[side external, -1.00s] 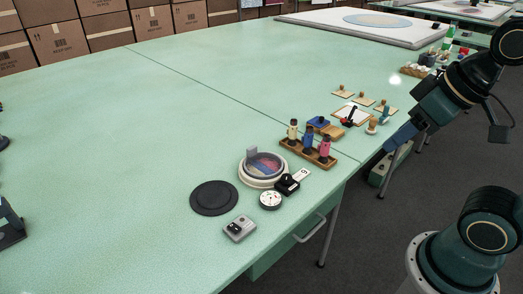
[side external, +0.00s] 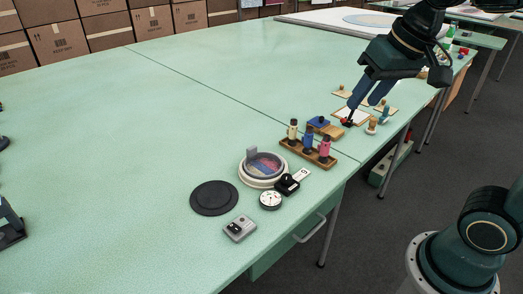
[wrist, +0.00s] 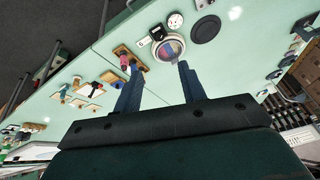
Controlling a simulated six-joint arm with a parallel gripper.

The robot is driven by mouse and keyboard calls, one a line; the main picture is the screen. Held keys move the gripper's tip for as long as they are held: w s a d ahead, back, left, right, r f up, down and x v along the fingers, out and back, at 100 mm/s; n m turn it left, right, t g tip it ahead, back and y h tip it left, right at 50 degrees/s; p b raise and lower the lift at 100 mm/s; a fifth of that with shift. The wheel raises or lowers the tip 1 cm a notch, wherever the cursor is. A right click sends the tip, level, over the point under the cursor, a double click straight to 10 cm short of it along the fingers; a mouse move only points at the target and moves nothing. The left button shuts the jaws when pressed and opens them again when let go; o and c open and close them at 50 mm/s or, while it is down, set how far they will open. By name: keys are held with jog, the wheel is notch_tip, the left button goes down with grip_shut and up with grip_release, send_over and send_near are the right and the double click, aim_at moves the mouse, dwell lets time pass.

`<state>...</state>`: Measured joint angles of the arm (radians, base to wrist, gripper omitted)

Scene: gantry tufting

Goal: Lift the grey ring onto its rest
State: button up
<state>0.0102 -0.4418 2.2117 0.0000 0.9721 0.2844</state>
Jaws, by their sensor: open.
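A round pale ring-shaped piece with a grey inner rim (side external: 244,172) sits on the green table, with a red and blue patterned face inside and a grey upright tab (side external: 252,151). It also shows in the wrist view (wrist: 184,52), beyond and between my fingertips. A flat black round disc (side external: 213,198) lies to its left; I cannot tell which piece is the rest. My gripper (side external: 364,101) is open and empty, above the small tools at the table's right edge, well apart from the ring. In the wrist view my gripper (wrist: 159,67) shows two spread blue fingers.
A wooden rack (side external: 300,150) with several coloured bottles stands between the ring and my gripper. A small white dial (side external: 270,200), a black device (side external: 287,184) and a grey switch box (side external: 239,228) lie near the ring.

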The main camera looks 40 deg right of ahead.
jog(key=w+m+g, duration=0.1)
jog(key=w+m, duration=0.3)
jog(key=w, duration=0.6)
jog(key=m+g, duration=0.4)
jog(key=m, duration=0.7)
send_over(252, 147)
notch_tip(252, 147, down, 18)
jog(key=shift+d+r, duration=0.1)
jog(key=shift+d, duration=0.05)
jog(key=shift+f, duration=4.3)
